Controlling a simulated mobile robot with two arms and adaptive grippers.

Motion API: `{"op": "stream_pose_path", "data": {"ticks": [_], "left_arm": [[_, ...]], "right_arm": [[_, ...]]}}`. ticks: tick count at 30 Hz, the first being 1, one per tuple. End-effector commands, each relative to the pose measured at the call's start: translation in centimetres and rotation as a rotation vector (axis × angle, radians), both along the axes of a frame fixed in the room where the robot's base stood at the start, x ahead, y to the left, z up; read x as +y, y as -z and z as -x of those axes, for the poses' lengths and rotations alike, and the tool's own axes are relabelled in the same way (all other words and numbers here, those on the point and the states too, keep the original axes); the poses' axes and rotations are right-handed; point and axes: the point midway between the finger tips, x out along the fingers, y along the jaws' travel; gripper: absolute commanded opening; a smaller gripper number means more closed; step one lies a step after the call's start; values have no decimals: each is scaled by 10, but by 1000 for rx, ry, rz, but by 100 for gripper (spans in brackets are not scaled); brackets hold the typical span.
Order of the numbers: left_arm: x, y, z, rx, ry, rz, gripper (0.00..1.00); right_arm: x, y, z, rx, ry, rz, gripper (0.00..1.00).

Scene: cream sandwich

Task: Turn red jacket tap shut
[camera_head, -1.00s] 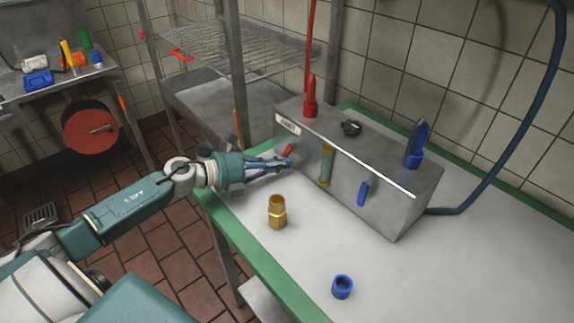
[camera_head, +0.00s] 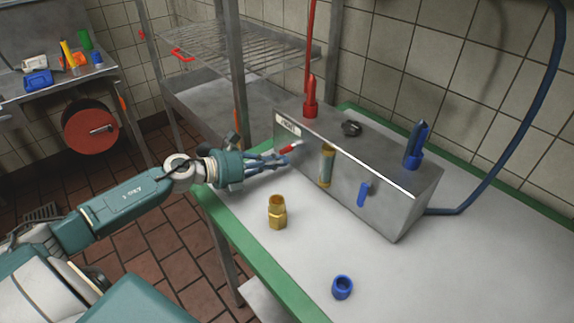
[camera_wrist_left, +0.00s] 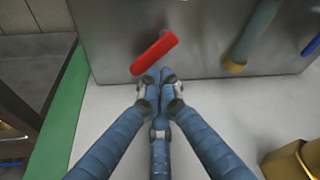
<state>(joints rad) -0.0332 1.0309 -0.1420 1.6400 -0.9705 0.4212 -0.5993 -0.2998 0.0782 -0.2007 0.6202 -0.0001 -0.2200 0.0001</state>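The red tap handle (camera_head: 288,148) is on the front face of the steel box (camera_head: 395,205), near its left end, below a small label. In the left wrist view the handle (camera_wrist_left: 155,53) is a red bar lying slanted, its right end higher. My left gripper (camera_head: 284,160) is at the box front, just below the handle. In the left wrist view its blue fingers (camera_wrist_left: 158,78) come together at the tips, with nothing seen between them. The tips are at the handle's lower edge; I cannot tell whether they touch it. My right gripper is not in view.
A gauge tube (camera_head: 326,166) and a blue tap handle (camera_head: 363,194) are right of the red one. A brass fitting (camera_head: 278,213) and a blue cap (camera_head: 342,287) stand on the green-edged table (camera_head: 440,270). A wire rack (camera_head: 240,50) is behind. The table's front right is clear.

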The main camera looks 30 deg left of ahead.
Motion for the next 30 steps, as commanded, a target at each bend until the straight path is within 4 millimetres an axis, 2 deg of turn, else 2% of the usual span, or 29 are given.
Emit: {"op": "stream_pose_path", "data": {"ticks": [30], "left_arm": [[9,-6,-4,-85,-3,-239,0]], "right_arm": [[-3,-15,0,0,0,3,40]]}}
